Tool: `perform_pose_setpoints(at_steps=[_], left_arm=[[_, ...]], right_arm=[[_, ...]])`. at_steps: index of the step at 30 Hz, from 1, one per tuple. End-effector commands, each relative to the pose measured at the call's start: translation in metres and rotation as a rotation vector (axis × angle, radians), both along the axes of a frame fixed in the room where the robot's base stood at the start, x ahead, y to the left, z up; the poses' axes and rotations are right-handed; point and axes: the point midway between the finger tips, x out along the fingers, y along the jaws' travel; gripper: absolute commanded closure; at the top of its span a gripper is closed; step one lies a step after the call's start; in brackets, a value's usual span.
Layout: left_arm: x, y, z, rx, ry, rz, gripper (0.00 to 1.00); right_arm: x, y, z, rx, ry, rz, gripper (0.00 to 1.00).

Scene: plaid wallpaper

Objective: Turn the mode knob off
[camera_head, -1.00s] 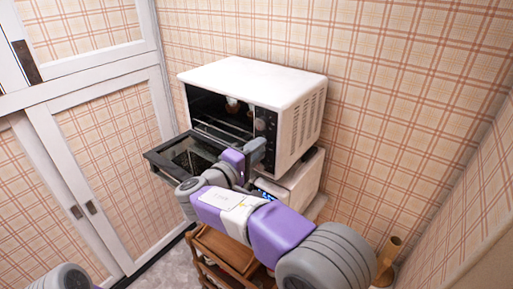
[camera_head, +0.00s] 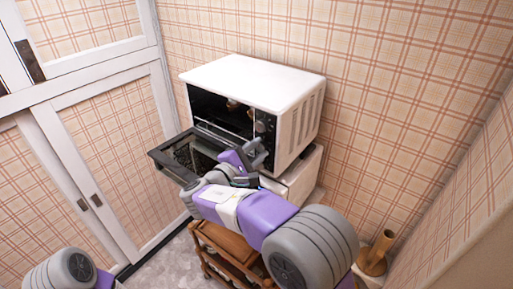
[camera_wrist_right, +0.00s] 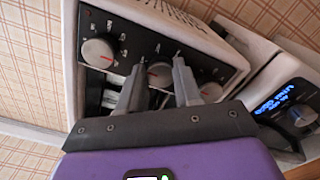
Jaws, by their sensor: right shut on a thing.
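A white toaster oven (camera_head: 262,82) stands with its glass door (camera_head: 178,155) open and folded down. Its black control panel (camera_wrist_right: 190,50) shows three round knobs in the right wrist view. My right gripper (camera_wrist_right: 158,64) has its two fingers on either side of the middle knob (camera_wrist_right: 160,76), shut on it. Another knob (camera_wrist_right: 97,52) is to the left and a third knob (camera_wrist_right: 211,92) is to the right, partly behind a finger. I cannot read which one is the mode knob. In the head view my right gripper (camera_head: 257,152) is at the panel. My left gripper is out of view.
A second white appliance (camera_head: 303,174) with a lit display (camera_wrist_right: 290,98) and dial is beneath the oven. A wooden cart (camera_head: 222,240) stands below. A brown vase-like object (camera_head: 377,252) is at the lower right. Plaid walls enclose the corner; white-framed doors (camera_head: 120,150) are at the left.

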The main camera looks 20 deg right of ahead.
Motion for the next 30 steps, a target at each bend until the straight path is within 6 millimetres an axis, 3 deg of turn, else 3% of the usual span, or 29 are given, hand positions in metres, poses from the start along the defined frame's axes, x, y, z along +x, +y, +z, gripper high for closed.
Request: perform_pose_setpoints(at_steps=[14, 15, 20, 30], left_arm=[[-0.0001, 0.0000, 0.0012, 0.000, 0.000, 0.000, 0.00], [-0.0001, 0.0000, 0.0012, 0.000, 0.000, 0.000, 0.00], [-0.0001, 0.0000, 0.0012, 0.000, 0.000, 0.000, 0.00], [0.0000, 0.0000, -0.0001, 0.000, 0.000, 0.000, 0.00]], right_arm=[[0.0001, 0.0014, -0.0015, -0.010, 0.016, 0.003, 0.97], [0.0001, 0.0014, -0.0015, -0.010, 0.016, 0.003, 0.65], [0.0000, 0.0010, -0.0012, -0.010, 0.015, 0.002, 0.41], [-0.0024, 0.0042, -0.0009, -0.009, 0.012, 0.003, 0.41]])
